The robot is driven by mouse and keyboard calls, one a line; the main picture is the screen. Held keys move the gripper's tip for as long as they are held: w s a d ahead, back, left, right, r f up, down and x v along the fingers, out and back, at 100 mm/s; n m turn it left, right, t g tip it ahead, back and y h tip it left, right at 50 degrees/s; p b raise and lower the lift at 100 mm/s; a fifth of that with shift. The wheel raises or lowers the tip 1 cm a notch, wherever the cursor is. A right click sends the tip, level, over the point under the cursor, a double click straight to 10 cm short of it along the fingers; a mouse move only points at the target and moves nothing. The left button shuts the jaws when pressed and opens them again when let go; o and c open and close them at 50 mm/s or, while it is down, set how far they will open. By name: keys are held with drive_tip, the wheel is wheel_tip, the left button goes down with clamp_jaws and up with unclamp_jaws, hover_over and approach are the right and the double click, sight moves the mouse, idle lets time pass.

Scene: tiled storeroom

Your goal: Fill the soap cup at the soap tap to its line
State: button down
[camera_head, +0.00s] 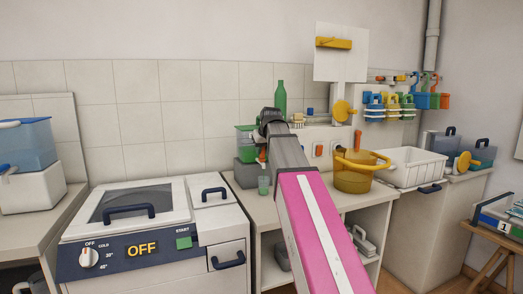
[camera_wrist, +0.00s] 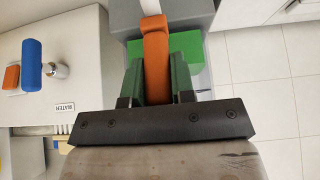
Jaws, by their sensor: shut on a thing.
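My gripper (camera_wrist: 158,75) has green fingers and is shut on an orange lever (camera_wrist: 155,48) at the front of a green and grey dispenser. In the head view my gripper (camera_head: 263,147) is beside the green container (camera_head: 243,132), which stands on a grey block (camera_head: 246,174). A small translucent greenish cup (camera_head: 264,186) stands below my gripper on the counter, in front of the block. Its fill line and liquid level are too small to tell. The wrist view does not clearly show the cup, and the tap's outlet is hidden.
A blue-handled tap (camera_wrist: 32,62) is near a WATER label (camera_wrist: 65,107) in the wrist view. A yellow bucket (camera_head: 352,178) and a white rack (camera_head: 410,167) stand to the right. A washer marked OFF (camera_head: 145,225) is at left. A green bottle (camera_head: 280,98) stands behind my arm.

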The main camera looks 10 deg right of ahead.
drive_tip(key=c, duration=1)
unclamp_jaws()
drive_tip(key=shift+o, duration=0.2)
drive_tip(key=v, duration=1)
drive_tip(key=shift+s+r, duration=0.25)
drive_tip(key=shift+s, duration=0.1)
drive_tip(key=shift+d, duration=0.1)
